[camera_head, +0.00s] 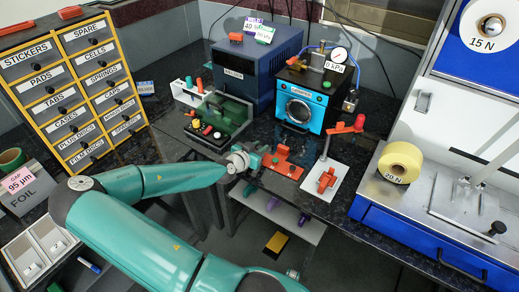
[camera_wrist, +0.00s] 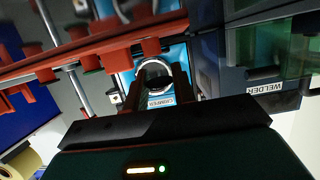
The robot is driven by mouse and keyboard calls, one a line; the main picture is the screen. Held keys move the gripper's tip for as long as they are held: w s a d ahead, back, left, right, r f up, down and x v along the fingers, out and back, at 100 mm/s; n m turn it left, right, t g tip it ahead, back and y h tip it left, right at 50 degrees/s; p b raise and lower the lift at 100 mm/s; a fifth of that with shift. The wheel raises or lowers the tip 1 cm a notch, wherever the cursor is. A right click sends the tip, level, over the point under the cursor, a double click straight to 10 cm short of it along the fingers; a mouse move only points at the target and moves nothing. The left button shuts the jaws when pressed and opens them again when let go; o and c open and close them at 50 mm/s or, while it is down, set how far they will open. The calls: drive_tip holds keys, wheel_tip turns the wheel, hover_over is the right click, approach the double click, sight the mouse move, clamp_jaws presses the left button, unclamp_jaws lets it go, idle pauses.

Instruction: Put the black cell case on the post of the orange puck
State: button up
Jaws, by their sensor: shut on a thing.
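My gripper (camera_head: 262,156) is at the front edge of the bench in the head view, close to the left of a red-orange plate (camera_head: 285,164). In the wrist view its dark fingers (camera_wrist: 155,78) are closed in around a small dark thing, which I take to be the black cell case (camera_wrist: 155,84). It blends with the fingers, and in the head view it is too small to make out. An orange piece (camera_head: 327,181) sits on a white board to the right. I cannot tell for sure which orange part is the puck, and its post is not clear.
A blue crimper (camera_head: 303,103) with a round window stands behind the plate; its label (camera_wrist: 160,101) shows in the wrist view. A red part with several pegs (camera_wrist: 90,62) crosses the wrist view.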

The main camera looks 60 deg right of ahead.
wheel_tip(320, 180, down, 2)
drive_tip(key=shift+d+f, duration=0.1)
drive_tip(key=shift+f, duration=0.1)
drive_tip(key=shift+s+r, duration=0.1)
drive_tip(key=shift+r, duration=0.05)
drive_tip(key=shift+f, duration=0.25)
drive_tip(key=shift+o, duration=1)
drive_tip(key=o, duration=0.4)
drive_tip(key=shift+o, duration=0.2)
drive_tip(key=shift+a, duration=0.2)
drive_tip(key=v, duration=1.3)
drive_tip(key=shift+a, duration=0.3)
